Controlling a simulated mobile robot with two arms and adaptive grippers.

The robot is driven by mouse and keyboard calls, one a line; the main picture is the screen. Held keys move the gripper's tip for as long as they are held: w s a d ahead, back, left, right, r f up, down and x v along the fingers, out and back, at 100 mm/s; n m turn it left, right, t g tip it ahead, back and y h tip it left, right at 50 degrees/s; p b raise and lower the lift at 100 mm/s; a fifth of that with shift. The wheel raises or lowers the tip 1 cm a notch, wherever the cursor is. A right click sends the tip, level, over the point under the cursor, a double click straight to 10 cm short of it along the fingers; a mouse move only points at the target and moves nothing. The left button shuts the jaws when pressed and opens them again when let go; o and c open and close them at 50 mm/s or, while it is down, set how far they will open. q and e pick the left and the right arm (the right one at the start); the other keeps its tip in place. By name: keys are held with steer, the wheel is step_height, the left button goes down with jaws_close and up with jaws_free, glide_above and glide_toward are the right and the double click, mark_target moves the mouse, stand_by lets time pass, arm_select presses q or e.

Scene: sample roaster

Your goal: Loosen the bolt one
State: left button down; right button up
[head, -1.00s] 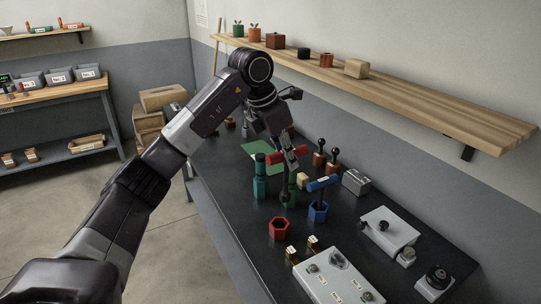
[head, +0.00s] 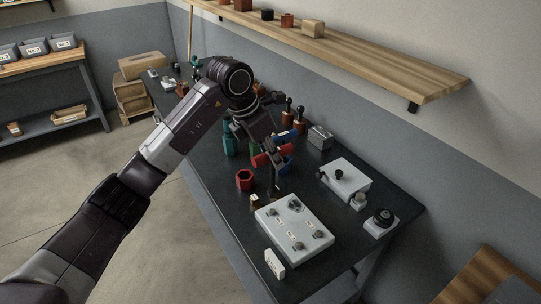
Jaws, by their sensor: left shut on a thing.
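My left gripper (head: 268,148) is shut on a red-handled tool (head: 261,161). The tool's dark shaft hangs down from the handle, above the table near the far edge of a light grey plate (head: 271,222). The plate lies on the dark table and carries several dark bolt heads, one at its far side (head: 295,204), with small white labels too small to read. The tool's lower end looks apart from these bolts. A white card (head: 275,263) stands at the plate's near left corner. My right gripper is not in view.
A red hex holder (head: 244,180) stands left of the tool. A blue-handled tool and other holders are partly hidden behind my gripper. A second grey box (head: 345,180) and a black knob (head: 383,217) are to the right. A wooden shelf (head: 370,52) hangs above.

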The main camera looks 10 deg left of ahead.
arm_select(q)
steer(key=shift+f+b, duration=0.5)
steer(key=shift+f, duration=0.05)
steer(key=shift+f+b, duration=1.35)
steer(key=shift+f, duration=0.5)
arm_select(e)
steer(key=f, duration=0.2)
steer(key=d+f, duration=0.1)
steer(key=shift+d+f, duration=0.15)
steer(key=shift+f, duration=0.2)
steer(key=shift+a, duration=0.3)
arm_select(q)
steer(key=shift+a+r+m, duration=0.1)
steer(key=shift+m, duration=0.5)
steer(key=m+g+h, duration=0.1)
steer(key=m+g, duration=0.1)
steer(key=m, duration=0.2)
steer(key=shift+m, duration=0.4)
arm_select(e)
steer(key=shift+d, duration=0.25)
